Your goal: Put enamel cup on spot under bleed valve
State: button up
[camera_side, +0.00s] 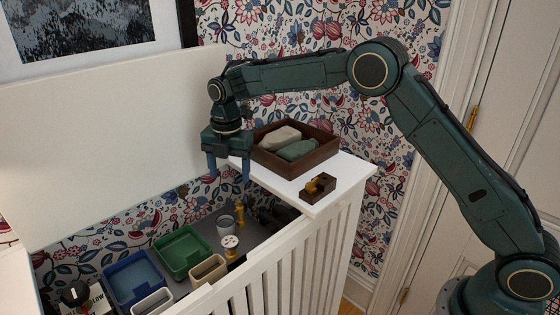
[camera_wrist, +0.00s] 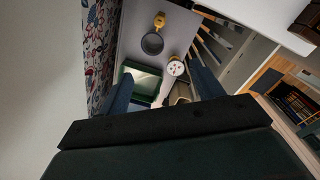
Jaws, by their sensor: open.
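A grey cup (camera_side: 226,225), likely the enamel cup, stands upright on the grey floor of the recess behind the slatted white front. It also shows in the wrist view (camera_wrist: 152,44), looking dark inside. A brass fitting (camera_side: 240,212), likely the bleed valve, is close beside the cup; it shows in the wrist view (camera_wrist: 160,20) just above the cup. I cannot tell whether the cup is directly under it. My gripper (camera_side: 228,172) is open and empty, pointing down, well above the recess. Its blue fingers (camera_wrist: 162,86) also show in the wrist view.
A white-topped brass piece (camera_side: 230,243) stands near the cup. Green (camera_side: 184,252) and blue (camera_side: 133,280) trays and a beige bin (camera_side: 209,271) line the recess. A wooden box (camera_side: 326,155) and small brass-and-wood block (camera_side: 317,187) sit on the white ledge (camera_side: 350,170).

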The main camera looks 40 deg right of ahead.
jog(key=s+d+r+m+t, duration=0.1)
jog(key=s+d+r+m, duration=0.3)
jog(key=s+r+m, duration=0.35)
jog(key=s+d+r+m+t, duration=0.2)
jog(key=s+d+r+m, duration=0.25)
jog(key=s+r, duration=0.55)
jog(key=s+d+f+m+t, duration=0.1)
jog(key=s+f+m, duration=0.1)
jog(key=s+m, duration=0.4)
jog(key=s+d+f+m+t, duration=0.1)
jog(key=s+m, duration=0.5)
jog(key=s, duration=1)
jog(key=shift+s+d+f, duration=0.3)
jog(key=shift+d+f, duration=0.4)
jog(key=shift+d, duration=0.05)
